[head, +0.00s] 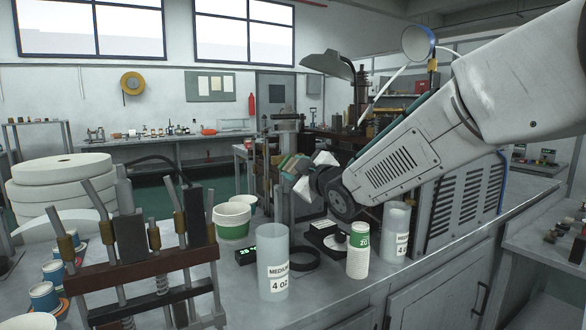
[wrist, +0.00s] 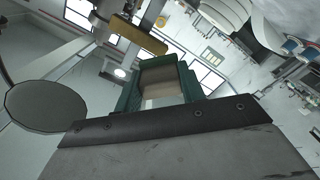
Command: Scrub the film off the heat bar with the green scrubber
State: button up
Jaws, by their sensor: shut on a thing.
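My gripper (head: 300,168) is raised over the bench beside a dark upright machine (head: 287,124). It is shut on the green scrubber (head: 291,163), a small block with green and tan faces. In the wrist view the scrubber (wrist: 160,82) sits between the jaws, its tan face showing. An amber-brown bar (wrist: 137,35) lies just beyond the scrubber in that view, with a gap visible between them. I cannot tell for certain whether this is the heat bar, and no film can be made out. The heat bar is not clear in the head view, where my gripper covers part of the machine.
A rack with dark bars and brass collars (head: 148,262) stands front left. Clear tubes (head: 272,262), a paper cup stack (head: 358,252), a green-white tub (head: 232,221) and a black ring (head: 304,260) crowd the bench. A grey vented housing (head: 462,205) stands right. White rolls (head: 62,185) are left.

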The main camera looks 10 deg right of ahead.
jog(key=shift+s, duration=0.1)
jog(key=shift+v, duration=1.4)
